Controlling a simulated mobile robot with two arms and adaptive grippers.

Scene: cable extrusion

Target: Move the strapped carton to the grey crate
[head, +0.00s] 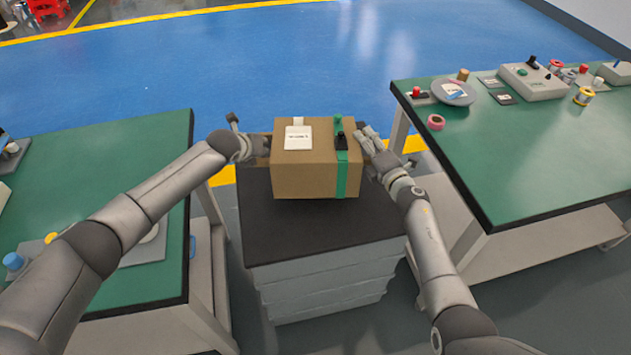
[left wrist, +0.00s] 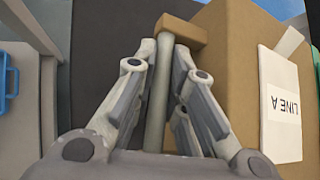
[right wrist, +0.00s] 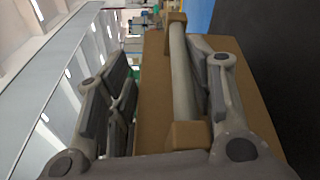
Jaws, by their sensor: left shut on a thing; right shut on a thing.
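The strapped carton (head: 305,170) is a brown box with a green strap (head: 342,175) and a white label (head: 298,137), at the far part of a dark top (head: 320,228). I cannot tell whether it rests there or hangs just above. My left gripper (head: 256,147) is shut on a bar handle (left wrist: 160,85) on the carton's left side. My right gripper (head: 372,152) is shut on a matching bar handle (right wrist: 182,80) on the right side. Under the dark top is a grey tiered body (head: 320,285). I cannot make out a separate grey crate.
A green table (head: 90,200) stands close on the left. The blue floor (head: 230,65) behind is clear, beyond a yellow line.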

